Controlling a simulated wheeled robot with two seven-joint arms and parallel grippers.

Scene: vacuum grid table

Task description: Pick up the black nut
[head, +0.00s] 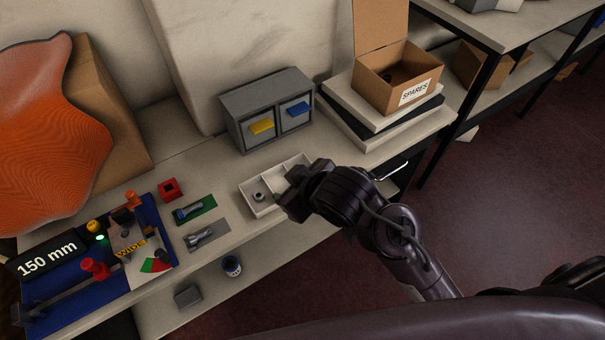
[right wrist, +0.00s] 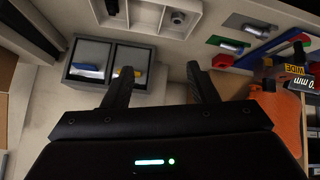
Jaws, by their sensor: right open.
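A white divided tray (head: 262,209) lies on the table and also shows at the top of the right wrist view (right wrist: 146,17). A grey ring-like nut (head: 258,196) sits in its left compartment; it also shows in the right wrist view (right wrist: 178,17). A small dark piece (right wrist: 111,6) shows in another compartment, cut by the frame's top edge; I cannot tell whether it is the black nut. My right gripper (head: 297,192) is above the tray's right part and hides it in the head view. In the right wrist view, its fingers (right wrist: 163,88) are apart with nothing between them.
A grey drawer cabinet (head: 250,133) with yellow and blue handles stands behind the tray. An open SPARES box (head: 375,92) with something dark inside stands right of it. Bolts on green (head: 207,205) and grey (head: 217,232) mats and a blue gauge fixture (head: 50,295) lie left.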

